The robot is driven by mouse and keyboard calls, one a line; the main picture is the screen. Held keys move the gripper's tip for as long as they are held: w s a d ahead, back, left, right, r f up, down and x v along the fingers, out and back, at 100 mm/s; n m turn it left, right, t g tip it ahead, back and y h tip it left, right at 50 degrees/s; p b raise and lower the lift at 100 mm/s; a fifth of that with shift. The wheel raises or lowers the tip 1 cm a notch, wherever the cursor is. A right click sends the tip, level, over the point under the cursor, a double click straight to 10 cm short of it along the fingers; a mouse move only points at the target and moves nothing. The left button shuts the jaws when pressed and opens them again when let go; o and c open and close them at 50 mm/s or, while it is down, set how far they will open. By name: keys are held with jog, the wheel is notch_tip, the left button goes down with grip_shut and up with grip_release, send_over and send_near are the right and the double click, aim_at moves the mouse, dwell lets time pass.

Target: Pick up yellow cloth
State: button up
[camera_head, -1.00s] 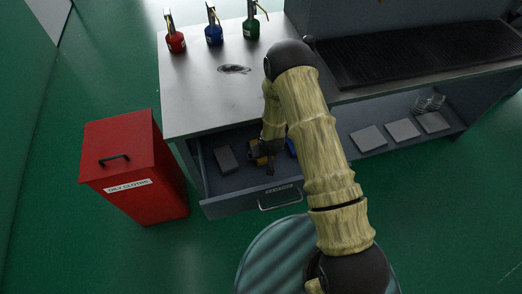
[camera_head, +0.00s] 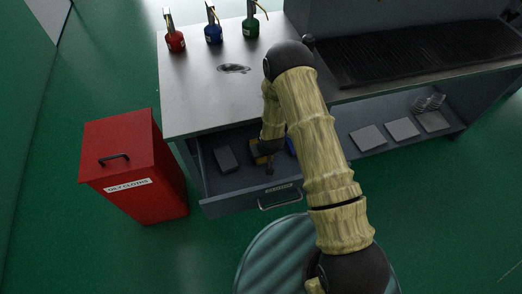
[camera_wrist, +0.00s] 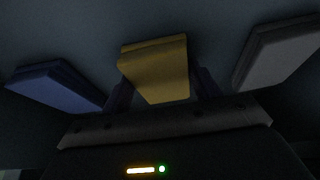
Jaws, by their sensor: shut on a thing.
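The yellow cloth (camera_wrist: 160,68) is a folded block in the middle of the wrist view, between the two dark fingers of my gripper (camera_wrist: 163,92). My gripper is shut on it. In the head view my gripper (camera_head: 268,160) reaches down into the open drawer, and only a small part of the yellow cloth (camera_head: 255,150) shows beside it. The wrist view is dark, so I cannot tell whether the cloth touches the drawer floor.
A blue cloth (camera_wrist: 58,85) and a grey cloth (camera_wrist: 277,52) lie on either side. The open drawer (camera_head: 235,202) has raised walls. A red bin (camera_head: 150,180) stands left of the bench (camera_head: 200,95). Red, blue and green cans (camera_head: 213,35) stand on top.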

jog(key=shift+r, duration=0.15)
notch_tip(320, 180, up, 10)
dwell(0.5)
dwell(0.3)
